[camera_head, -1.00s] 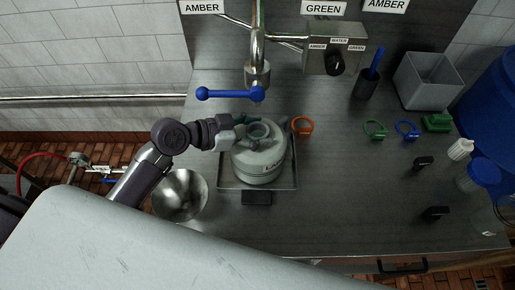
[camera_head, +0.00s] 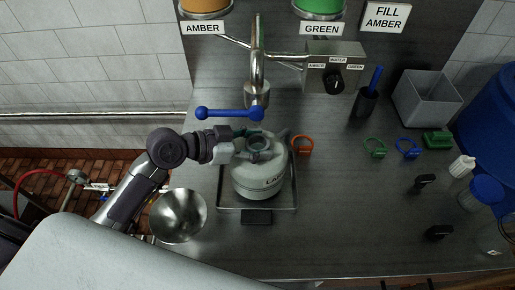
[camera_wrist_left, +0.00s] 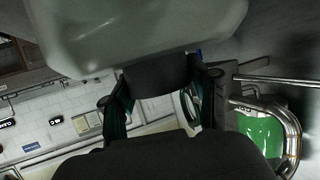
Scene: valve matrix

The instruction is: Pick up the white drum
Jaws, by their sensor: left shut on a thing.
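The white drum (camera_head: 262,182) is a pale round container with a grey neck and dark lettering low on its right side. In the head view it is over the square metal tray (camera_head: 228,202); I cannot tell whether its base touches the tray. My left gripper (camera_head: 240,143) reaches in from the left and is shut on the drum's upper part, beside the neck. The exact grip is partly hidden. In the left wrist view, the drum's pale body (camera_wrist_left: 130,30) fills the top, above the gripper fingers (camera_wrist_left: 160,95). My right gripper is not in view.
A steel bowl (camera_head: 178,215) sits left of the tray. An orange ring (camera_head: 301,144) is right of the drum. Green and blue rings, a grey bin (camera_head: 427,98) and black handles are farther right.

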